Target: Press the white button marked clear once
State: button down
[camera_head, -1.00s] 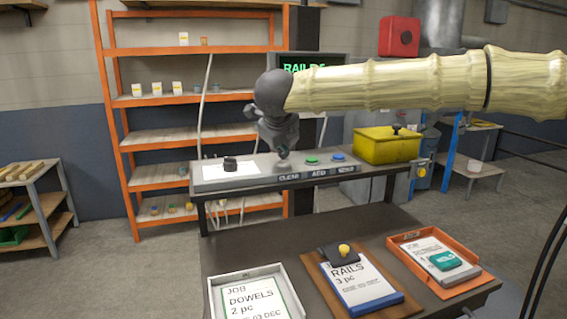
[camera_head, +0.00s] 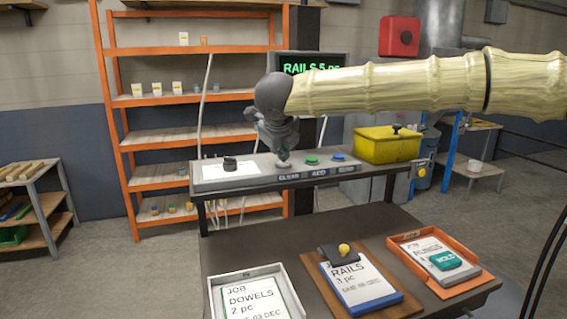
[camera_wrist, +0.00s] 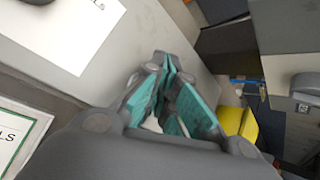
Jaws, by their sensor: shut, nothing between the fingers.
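The button panel (camera_head: 240,179) is a grey strip on a raised shelf, with the label CLEAR (camera_head: 288,177) at its front. My gripper (camera_head: 283,153) is shut and empty, pointing down right over the white button (camera_head: 283,164) behind that label. The fingertips mostly cover the button, and I cannot tell whether they touch it. A green button (camera_head: 311,160) and a blue button (camera_head: 338,157) sit to its right. In the wrist view my gripper (camera_wrist: 168,72) shows teal finger pads close together, with a small white patch between them. The display (camera_head: 312,68) reads RAILS 5 pc, partly behind my arm.
A yellow box (camera_head: 388,148) stands right of the buttons. A white sheet with a dark object (camera_head: 230,163) lies to the left. The lower table (camera_head: 250,232) holds a grey DOWELS tray (camera_head: 214,300), a RAILS clipboard (camera_head: 352,283) and an orange tray (camera_head: 478,283).

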aim_at(279, 162)
jog(key=shift+f, duration=0.15)
dwell(0.3)
jog(key=shift+r+p, duration=0.75)
jog(key=shift+r, duration=0.05)
jog(key=shift+r, duration=0.1)
jog(key=shift+r+p, duration=2.1)
jog(key=shift+r, duration=0.3)
